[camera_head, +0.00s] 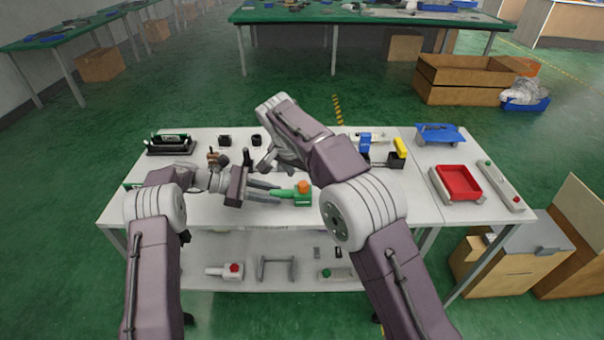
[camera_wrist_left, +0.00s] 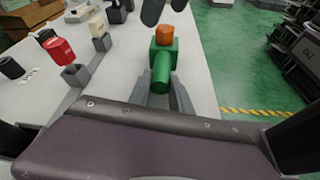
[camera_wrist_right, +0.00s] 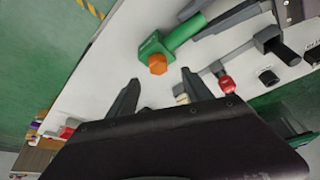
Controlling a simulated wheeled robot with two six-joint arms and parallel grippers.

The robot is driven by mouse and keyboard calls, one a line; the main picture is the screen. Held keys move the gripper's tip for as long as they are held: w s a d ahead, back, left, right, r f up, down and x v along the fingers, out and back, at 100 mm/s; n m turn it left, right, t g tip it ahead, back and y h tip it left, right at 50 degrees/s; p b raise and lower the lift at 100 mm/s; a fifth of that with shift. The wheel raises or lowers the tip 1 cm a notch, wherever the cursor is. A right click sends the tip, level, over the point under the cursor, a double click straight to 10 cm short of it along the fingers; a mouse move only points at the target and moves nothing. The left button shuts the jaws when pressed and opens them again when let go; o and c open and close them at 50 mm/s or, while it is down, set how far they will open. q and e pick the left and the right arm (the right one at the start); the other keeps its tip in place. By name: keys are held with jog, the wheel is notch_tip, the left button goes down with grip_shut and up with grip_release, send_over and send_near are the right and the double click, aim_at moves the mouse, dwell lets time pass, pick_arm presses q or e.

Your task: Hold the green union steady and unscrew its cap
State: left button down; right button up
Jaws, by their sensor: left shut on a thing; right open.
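The green union (camera_head: 302,200) is over the white table, with an orange hexagonal cap (camera_head: 303,187) on its end. My left gripper (camera_head: 265,193) is shut on the union's green body; in the left wrist view the union (camera_wrist_left: 163,60) sits between the two grey fingers, cap (camera_wrist_left: 164,33) upward. My right gripper (camera_wrist_right: 158,88) is open and empty. In the right wrist view the cap (camera_wrist_right: 157,64) lies just beyond its fingertips, apart from them. Dark fingertips, seemingly the right gripper's, show above the cap in the left wrist view. My right arm partly hides the area in the head view.
Red-topped (camera_wrist_left: 58,50) and black-topped fixtures stand near the grippers. A black rack (camera_head: 170,146) is at the left. Blue and yellow lever fixtures (camera_head: 398,148), a red tray (camera_head: 460,182) and a blue piece (camera_head: 440,134) are at the right. The table's front edge is clear.

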aim_at(303, 186)
jog(key=shift+f, duration=1.5)
